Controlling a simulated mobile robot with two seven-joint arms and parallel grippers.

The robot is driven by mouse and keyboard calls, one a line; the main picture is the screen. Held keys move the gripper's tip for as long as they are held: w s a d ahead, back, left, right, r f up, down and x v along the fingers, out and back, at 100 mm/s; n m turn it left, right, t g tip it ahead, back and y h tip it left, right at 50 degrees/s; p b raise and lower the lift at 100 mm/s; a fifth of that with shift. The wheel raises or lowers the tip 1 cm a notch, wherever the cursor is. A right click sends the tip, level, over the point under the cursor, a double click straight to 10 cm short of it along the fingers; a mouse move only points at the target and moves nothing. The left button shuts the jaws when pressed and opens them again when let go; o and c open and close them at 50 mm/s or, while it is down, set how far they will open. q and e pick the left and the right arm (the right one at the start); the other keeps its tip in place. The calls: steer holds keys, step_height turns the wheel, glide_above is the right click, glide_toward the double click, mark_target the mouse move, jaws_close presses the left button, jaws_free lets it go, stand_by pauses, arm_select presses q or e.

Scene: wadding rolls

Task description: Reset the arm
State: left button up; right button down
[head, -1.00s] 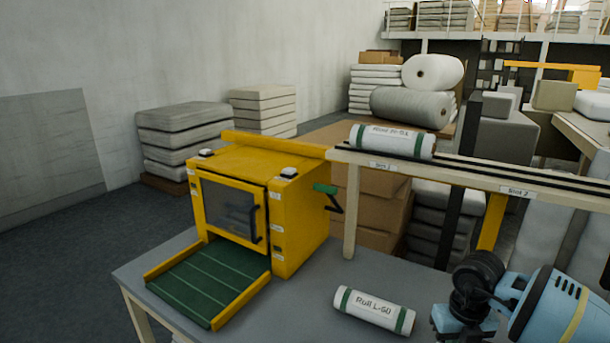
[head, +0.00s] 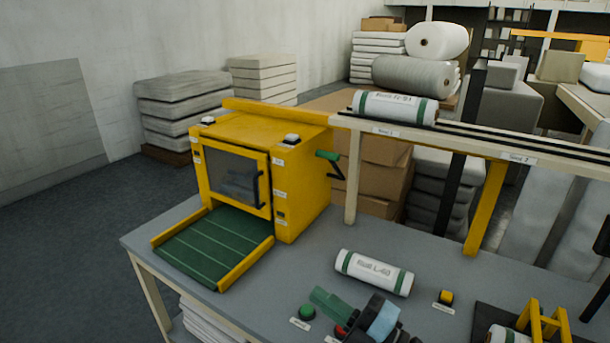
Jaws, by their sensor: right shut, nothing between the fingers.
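My right gripper (head: 333,304) is low in the head view at the bottom centre, over the front of the grey table. It is shut and empty, with its dark and light-blue body behind it at the bottom edge. The white roll L-60 (head: 374,272) with green end bands lies on the table behind it, apart from the gripper. Another white roll (head: 395,107) lies on the raised rail at slot 1. The yellow machine (head: 300,190) stands at the left with its clear door closed and a green ramp (head: 215,245) in front. My left gripper is out of view.
A green button (head: 307,312) and a partly hidden red button (head: 341,330) are close to my right gripper. A yellow button (head: 445,297) is right of the roll. A yellow stand (head: 541,322) with a partly seen roll is at lower right. The grey table (head: 300,270) is clear before the machine.

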steer(key=s+d+f+m+t+h, duration=0.1)
steer(key=s+d+f+m+h, duration=0.1)
steer(key=d+f+m+h, duration=0.7)
steer(key=s+d+f+m+t+h, duration=0.1)
steer(key=s+d+f+m+h, duration=0.25)
steer(key=d+m+h, duration=0.6)
steer(key=s+f+m+g+y, duration=0.15)
steer(key=s+f+g, duration=0.25)
steer(key=s, duration=0.4)
steer(key=s+d+f+m+g, duration=0.15)
steer(key=s+f+g, duration=0.25)
steer(key=s, duration=0.4)
steer(key=s+f+m+g, duration=0.2)
steer(key=s+f+g, duration=0.2)
steer(key=s, duration=0.4)
steer(key=w+a+f+t+y, duration=0.2)
steer(key=w+f+t, duration=0.4)
steer(key=f, duration=0.3)
steer(key=shift+w+a+f+t, duration=0.35)
steer(key=shift+w+a+t, duration=0.05)
steer(key=shift+a+t, duration=0.2)
steer(key=shift+d, duration=0.15)
